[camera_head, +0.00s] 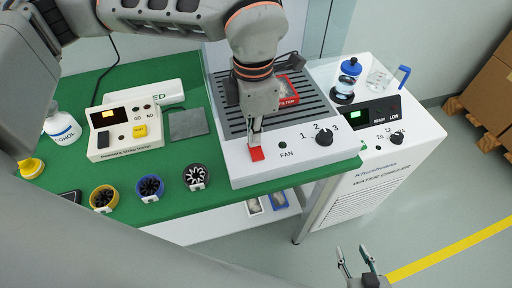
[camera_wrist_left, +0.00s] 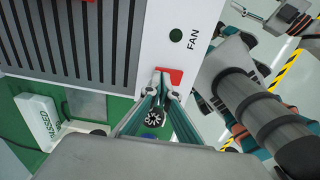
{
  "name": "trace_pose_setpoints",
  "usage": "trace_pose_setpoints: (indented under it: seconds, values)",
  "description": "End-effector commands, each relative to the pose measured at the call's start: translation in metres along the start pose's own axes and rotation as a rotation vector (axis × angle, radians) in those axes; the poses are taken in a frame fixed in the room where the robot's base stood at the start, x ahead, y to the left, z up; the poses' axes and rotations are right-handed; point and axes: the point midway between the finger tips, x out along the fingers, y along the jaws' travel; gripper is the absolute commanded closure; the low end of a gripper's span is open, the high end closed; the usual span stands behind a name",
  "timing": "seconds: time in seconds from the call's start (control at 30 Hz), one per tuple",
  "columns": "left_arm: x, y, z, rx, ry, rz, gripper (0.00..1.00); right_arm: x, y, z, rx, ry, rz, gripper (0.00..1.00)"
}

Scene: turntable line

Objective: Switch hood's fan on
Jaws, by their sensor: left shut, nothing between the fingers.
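The hood (camera_head: 290,160) is a white unit with a dark grille on the green bench. Its red switch (camera_head: 257,153) sits on the front panel beside the FAN label, and also shows in the left wrist view (camera_wrist_left: 174,75). A round dark green lamp (camera_head: 283,145) is by the label and looks unlit. A black dial (camera_head: 323,139) marked 1, 2, 3 is to the right. My left gripper (camera_head: 254,138) is shut and empty, fingertips at the red switch and partly covering it; contact is unclear. My right gripper (camera_head: 356,262) is open and empty, low over the floor.
A red filter (camera_head: 288,92) lies on the grille. A tester box (camera_head: 125,130) and several small fans in rings (camera_head: 150,187) are on the bench to the left. The water chiller (camera_head: 385,140) stands right, with a blue-capped bottle (camera_head: 347,75) on top.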

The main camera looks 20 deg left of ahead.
Motion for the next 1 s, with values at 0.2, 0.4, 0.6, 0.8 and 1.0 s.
trace_pose_setpoints:
  seconds: [0.2, 0.4, 0.6, 0.8, 1.0]
  values:
    - [0.004, 0.000, 0.000, 0.000, 0.000, 0.000, 1.00, 0.001, -0.001, 0.003, 0.000, -0.002, -0.001, 0.60]
    - [0.006, 0.000, 0.000, 0.000, 0.000, 0.000, 1.00, 0.002, -0.001, 0.005, 0.001, -0.005, -0.001, 0.60]
    - [0.009, 0.000, 0.000, 0.000, 0.000, 0.000, 1.00, 0.003, -0.002, 0.008, 0.001, -0.008, -0.002, 0.60]
    - [0.006, 0.000, 0.000, 0.000, 0.000, 0.000, 1.00, 0.002, -0.001, 0.008, 0.001, -0.008, -0.002, 0.60]
    - [-0.007, 0.000, 0.000, 0.000, -0.001, 0.002, 1.00, -0.001, 0.001, -0.002, -0.001, -0.001, 0.000, 0.60]
